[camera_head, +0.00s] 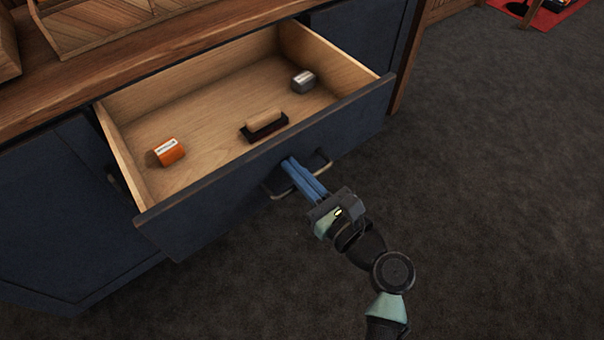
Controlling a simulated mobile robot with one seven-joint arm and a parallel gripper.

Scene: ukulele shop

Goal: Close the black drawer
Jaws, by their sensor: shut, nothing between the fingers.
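The black drawer (225,200) is pulled far out of the dark cabinet. It has a dark front panel and a pale wooden inside. A curved handle (278,196) is on the middle of its front. My gripper (287,162) has blue fingers and is shut with nothing between them. Its fingertips are at the drawer front by the handle, overlapping it in the picture. I cannot tell whether they touch the front. The fingers hide part of the handle.
The wooden cabinet top (190,43) overhangs the drawer's back and holds a wooden tray (100,27). Grey carpet (490,190) lies clear to the right.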

